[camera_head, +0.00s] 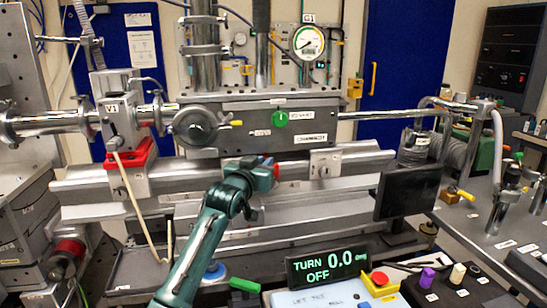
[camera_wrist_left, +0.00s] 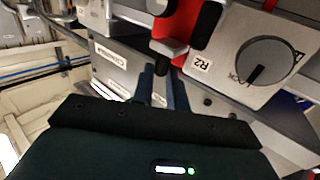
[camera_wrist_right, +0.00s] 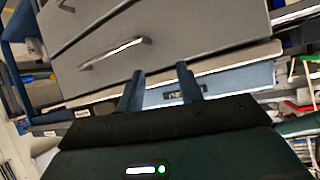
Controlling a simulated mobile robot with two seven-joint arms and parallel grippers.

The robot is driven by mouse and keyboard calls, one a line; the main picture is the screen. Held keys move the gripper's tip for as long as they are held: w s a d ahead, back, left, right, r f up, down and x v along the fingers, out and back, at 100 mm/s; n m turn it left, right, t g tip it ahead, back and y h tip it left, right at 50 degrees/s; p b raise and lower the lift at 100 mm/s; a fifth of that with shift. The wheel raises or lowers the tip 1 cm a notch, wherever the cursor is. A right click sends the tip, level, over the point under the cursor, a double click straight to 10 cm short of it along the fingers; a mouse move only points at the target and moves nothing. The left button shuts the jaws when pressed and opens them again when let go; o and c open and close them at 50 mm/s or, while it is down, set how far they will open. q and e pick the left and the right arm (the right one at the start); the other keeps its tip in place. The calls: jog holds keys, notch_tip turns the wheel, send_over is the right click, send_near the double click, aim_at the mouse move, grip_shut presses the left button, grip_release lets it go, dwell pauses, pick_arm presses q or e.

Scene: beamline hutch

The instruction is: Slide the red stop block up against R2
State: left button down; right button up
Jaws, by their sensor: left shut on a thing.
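The red stop block (camera_wrist_left: 180,22) shows in the left wrist view, just above my left gripper (camera_wrist_left: 161,78). The gripper's fingers are closed on a small dark part of the block. In the head view the R2 carrier (camera_head: 324,163) stands a short way right of the red. My right gripper (camera_wrist_right: 158,88) is open and empty.
The long grey rail (camera_head: 225,174) carries the V1 valve on a red base (camera_head: 133,157) at left. A dark monitor (camera_head: 407,192) stands right of the rail. A display (camera_head: 328,267) reads TURN 0.0 OFF. Grey drawers (camera_wrist_right: 150,45) face my right gripper.

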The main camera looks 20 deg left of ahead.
pick_arm(q)
jog(key=c, duration=1.5)
grip_release()
jog(key=shift+s+a, duration=0.1)
jog(key=shift+a, duration=0.1)
jog(key=shift+o, duration=0.6)
pick_arm(e)
jog(key=shift+w+r, duration=0.1)
pick_arm(q)
jog(key=shift+d, duration=0.1)
jog(key=s, duration=1.3)
jog(key=shift+b, duration=0.45)
pick_arm(e)
jog(key=shift+w, duration=0.1)
